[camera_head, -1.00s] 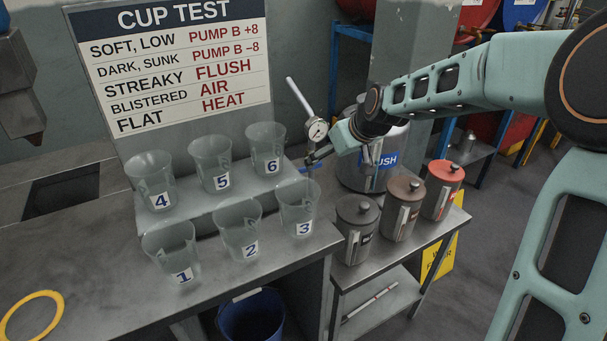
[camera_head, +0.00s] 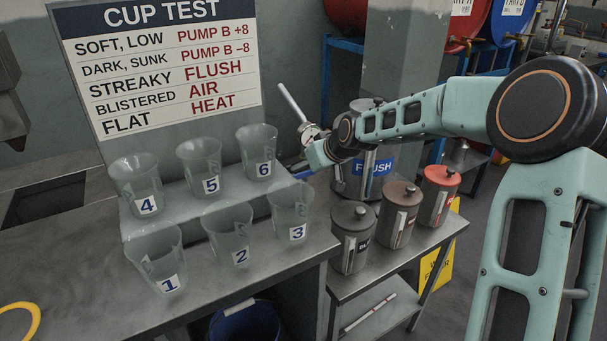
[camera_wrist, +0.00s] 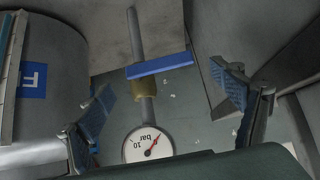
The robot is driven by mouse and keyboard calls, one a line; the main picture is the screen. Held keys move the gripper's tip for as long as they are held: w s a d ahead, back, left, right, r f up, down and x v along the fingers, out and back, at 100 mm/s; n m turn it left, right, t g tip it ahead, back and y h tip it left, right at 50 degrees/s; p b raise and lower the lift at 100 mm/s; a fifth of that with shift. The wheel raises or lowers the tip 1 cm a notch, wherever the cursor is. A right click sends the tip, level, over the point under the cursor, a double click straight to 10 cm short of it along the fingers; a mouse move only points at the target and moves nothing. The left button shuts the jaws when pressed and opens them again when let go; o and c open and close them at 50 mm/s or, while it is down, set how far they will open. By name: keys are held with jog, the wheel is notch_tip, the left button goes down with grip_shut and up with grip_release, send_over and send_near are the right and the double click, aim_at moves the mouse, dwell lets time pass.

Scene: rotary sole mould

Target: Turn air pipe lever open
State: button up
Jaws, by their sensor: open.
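The air pipe is a thin grey tube (camera_head: 292,102) rising at a slant behind the cups. In the wrist view the blue lever (camera_wrist: 160,65) sits crosswise on the pipe (camera_wrist: 136,35), at a brass valve body (camera_wrist: 145,88). A round white pressure gauge (camera_wrist: 148,145) marked "bar" is on the same pipe, nearer to me. My gripper (camera_wrist: 164,83) is open, with one finger on each side of the lever and valve and a gap on both sides. In the head view my gripper (camera_head: 306,162) is by the gauge, and my wrist covers part of it.
A large FLUSH can (camera_head: 374,182) stands close beside the pipe; it fills the wrist view's left (camera_wrist: 75,70). Several numbered clear cups (camera_head: 229,235) stand left of my gripper. Three lidded canisters (camera_head: 397,215) stand on the side table below. The CUP TEST board (camera_head: 160,70) is behind.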

aim_at(301, 177)
jog(key=shift+x, duration=1.4)
jog(key=shift+c, duration=0.2)
jog(key=c, duration=1.7)
jog(key=shift+o, duration=0.2)
jog(key=shift+s+a+f+b, duration=0.15)
jog(key=shift+f+b, duration=0.25)
jog(key=shift+b, duration=0.65)
jog(key=n+t+h+b, duration=0.1)
jog(key=b, duration=0.2)
jog(key=shift+a+f, duration=0.1)
jog(key=shift+f, duration=0.25)
jog(key=h+b, duration=0.1)
jog(key=b, duration=0.4)
jog(key=shift+s+f+n+t+b, duration=0.1)
jog(key=shift+f+n+t+b, duration=0.2)
jog(key=shift+f+t, duration=0.1)
jog(key=shift+r+h+b, duration=0.1)
jog(key=shift+h+b, duration=0.3)
jog(key=shift+b, duration=0.55)
jog(key=shift+r, duration=0.15)
